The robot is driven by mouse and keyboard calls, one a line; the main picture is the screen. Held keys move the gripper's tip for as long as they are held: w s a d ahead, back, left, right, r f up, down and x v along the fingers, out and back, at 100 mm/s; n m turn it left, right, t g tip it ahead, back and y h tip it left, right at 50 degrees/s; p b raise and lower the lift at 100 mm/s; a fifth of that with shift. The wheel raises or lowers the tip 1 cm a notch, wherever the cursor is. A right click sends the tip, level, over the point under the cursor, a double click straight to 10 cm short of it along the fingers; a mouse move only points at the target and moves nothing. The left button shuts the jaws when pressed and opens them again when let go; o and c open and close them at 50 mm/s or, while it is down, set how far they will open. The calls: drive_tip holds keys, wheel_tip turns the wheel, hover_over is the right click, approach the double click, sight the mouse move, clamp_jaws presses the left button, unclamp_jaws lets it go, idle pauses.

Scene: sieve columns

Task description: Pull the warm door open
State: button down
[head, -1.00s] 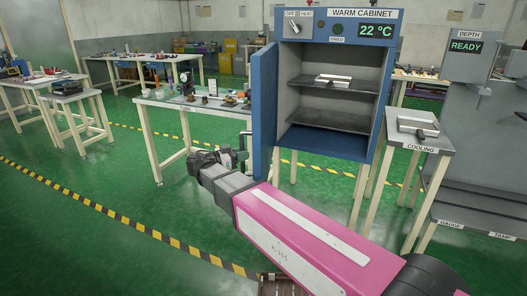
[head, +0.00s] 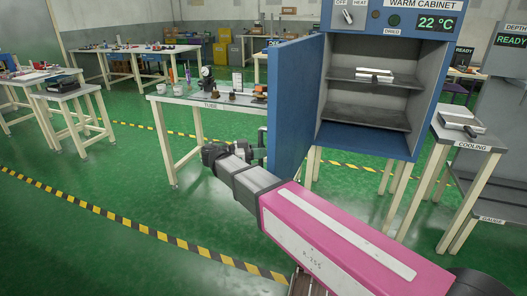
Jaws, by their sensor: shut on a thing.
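The warm cabinet (head: 392,127) is blue with a grey inside, and its front stands open. Its blue door (head: 297,105) hangs from the left side and is swung outward. My gripper (head: 258,152) is at the free edge of the door, low on its outer side. It is shut on the door handle, which is mostly hidden by the door and the gripper. Inside the cabinet, a small pale metal piece (head: 374,75) lies on the upper shelf. The display (head: 438,23) reads 22 °C.
A table (head: 215,101) with small tools and jars stands behind and left of the door. The cooling stand (head: 470,135) is close on the right of the cabinet.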

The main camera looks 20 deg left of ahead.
drive_tip(key=shift+r, duration=0.15)
drive_tip(key=c, duration=1)
unclamp_jaws()
